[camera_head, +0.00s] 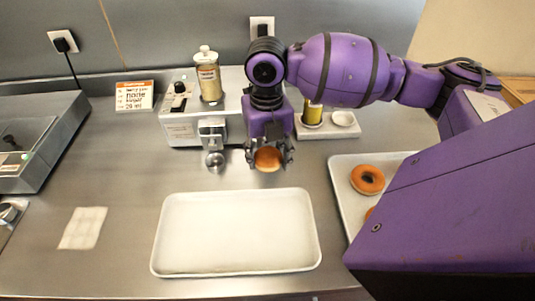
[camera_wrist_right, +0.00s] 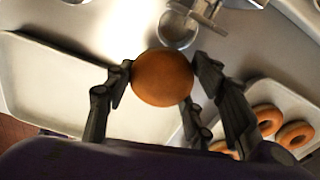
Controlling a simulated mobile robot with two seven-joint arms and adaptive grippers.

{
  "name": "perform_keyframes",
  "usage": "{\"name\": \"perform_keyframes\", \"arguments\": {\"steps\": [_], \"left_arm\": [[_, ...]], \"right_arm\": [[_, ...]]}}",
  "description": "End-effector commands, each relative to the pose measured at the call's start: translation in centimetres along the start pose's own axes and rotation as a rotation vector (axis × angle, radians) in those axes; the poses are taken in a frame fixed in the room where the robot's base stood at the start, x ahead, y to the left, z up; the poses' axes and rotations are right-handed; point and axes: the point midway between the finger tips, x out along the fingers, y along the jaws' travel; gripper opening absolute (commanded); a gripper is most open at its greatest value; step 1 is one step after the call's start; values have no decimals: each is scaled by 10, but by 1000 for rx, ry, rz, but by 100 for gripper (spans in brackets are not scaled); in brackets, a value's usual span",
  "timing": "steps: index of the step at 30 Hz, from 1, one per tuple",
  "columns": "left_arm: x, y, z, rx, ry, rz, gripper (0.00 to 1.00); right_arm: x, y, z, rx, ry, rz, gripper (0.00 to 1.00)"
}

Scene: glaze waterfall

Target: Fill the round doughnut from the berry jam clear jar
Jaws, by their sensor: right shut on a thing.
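My right gripper (camera_head: 268,160) is shut on the round doughnut (camera_head: 267,158), a plain brown bun without a hole, and holds it above the counter behind the empty tray. In the right wrist view the doughnut (camera_wrist_right: 162,77) sits between the fingers. A clear jar (camera_head: 208,80) with a pale stopper, a label and yellowish contents stands on top of the filling machine (camera_head: 180,128). A second jar (camera_head: 313,114) stands partly hidden behind my arm. I cannot tell from the labels which jar holds berry jam. The machine's metal spout (camera_head: 212,130) is left of the gripper. My left gripper is not visible.
An empty white tray (camera_head: 236,268) lies in front. A tray (camera_head: 340,180) with ring doughnuts (camera_head: 367,179) lies at right, partly behind my arm. A small card (camera_head: 134,95), a metal appliance (camera_head: 40,140) and a folded cloth (camera_head: 83,228) are at left.

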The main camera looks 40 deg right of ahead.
Motion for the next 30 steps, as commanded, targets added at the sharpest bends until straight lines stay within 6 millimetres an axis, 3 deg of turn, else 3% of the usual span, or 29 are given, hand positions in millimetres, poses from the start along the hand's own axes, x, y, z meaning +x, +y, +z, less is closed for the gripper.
{"name": "perform_keyframes", "arguments": {"steps": [30], "left_arm": [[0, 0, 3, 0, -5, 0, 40]], "right_arm": [[0, -4, 17, 0, 0, -1, 24]]}}
